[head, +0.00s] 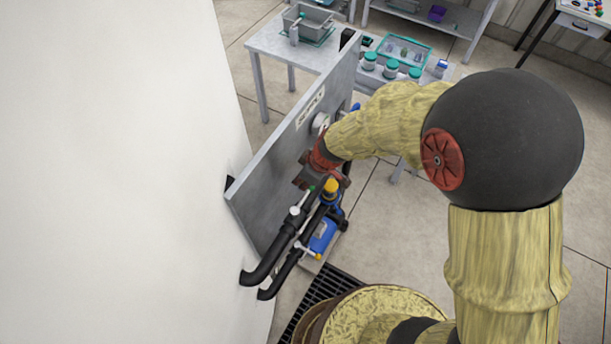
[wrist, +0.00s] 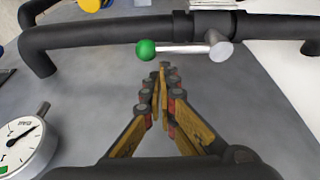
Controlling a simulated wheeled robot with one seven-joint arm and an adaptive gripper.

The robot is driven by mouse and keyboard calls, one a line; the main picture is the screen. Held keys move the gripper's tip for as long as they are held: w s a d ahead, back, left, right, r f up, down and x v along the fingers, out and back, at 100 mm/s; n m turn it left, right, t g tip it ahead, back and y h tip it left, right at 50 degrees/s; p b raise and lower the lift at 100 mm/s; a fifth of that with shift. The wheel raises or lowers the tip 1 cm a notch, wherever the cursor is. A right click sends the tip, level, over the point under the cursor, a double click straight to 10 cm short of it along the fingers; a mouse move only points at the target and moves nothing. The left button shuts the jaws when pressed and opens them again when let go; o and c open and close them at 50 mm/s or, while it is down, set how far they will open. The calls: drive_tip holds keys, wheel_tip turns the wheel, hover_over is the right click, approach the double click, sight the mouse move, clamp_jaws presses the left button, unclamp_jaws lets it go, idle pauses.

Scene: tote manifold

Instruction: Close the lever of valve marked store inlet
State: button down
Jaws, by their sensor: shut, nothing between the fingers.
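In the wrist view a valve lever has a silver rod and a green ball end (wrist: 146,49). Its rod runs from a round silver hub (wrist: 220,50) on a black pipe (wrist: 120,32), roughly parallel to the pipe. My gripper (wrist: 159,76) is shut and empty; its fingertips are just below the green ball in the picture, and I cannot tell whether they touch. In the head view the valve's pale hub (head: 295,210) shows on the black piping, while my fingers are hard to make out there. No readable store inlet marking shows.
A dial gauge (wrist: 24,140) is at lower left in the wrist view. The grey panel (head: 270,165) carries pipes, a gauge, a label too small to read, and a yellow-tipped lever (head: 318,256). A table (head: 275,42) with containers stands behind; a floor grate (head: 325,290) is in front.

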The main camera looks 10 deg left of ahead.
drive_tip(key=shift+a+f, duration=0.2)
drive_tip(key=shift+f, duration=0.35)
drive_tip(key=shift+d, duration=0.1)
drive_tip(key=shift+d+m, duration=0.15)
drive_tip(key=shift+m, duration=0.25)
